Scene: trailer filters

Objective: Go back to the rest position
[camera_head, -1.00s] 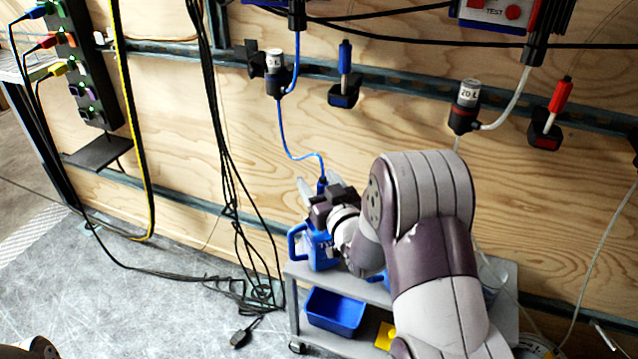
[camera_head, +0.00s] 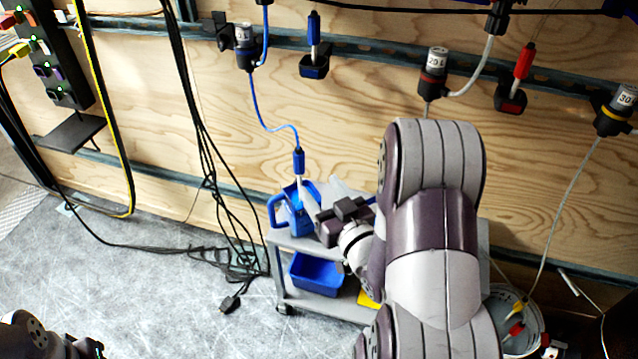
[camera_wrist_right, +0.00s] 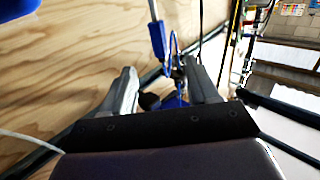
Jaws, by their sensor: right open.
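My right arm reaches in from the lower right in the head view. Its gripper (camera_head: 324,190) is open beside a blue jug (camera_head: 297,222) on the grey cart. A blue plug (camera_head: 299,161) on a blue hose is just above the jug, near the fingertips. In the right wrist view my open gripper (camera_wrist_right: 163,82) has nothing clamped between its fingers. The blue plug (camera_wrist_right: 158,40) is beyond them there. Part of my left arm shows at the lower left of the head view; its gripper is out of view.
The cart (camera_head: 282,240) stands against the plywood wall, with a blue bin (camera_head: 317,274) on its lower shelf. Black cables (camera_head: 205,150) hang left of it. A white bucket (camera_head: 522,335) stands at the right. The floor at left is mostly clear.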

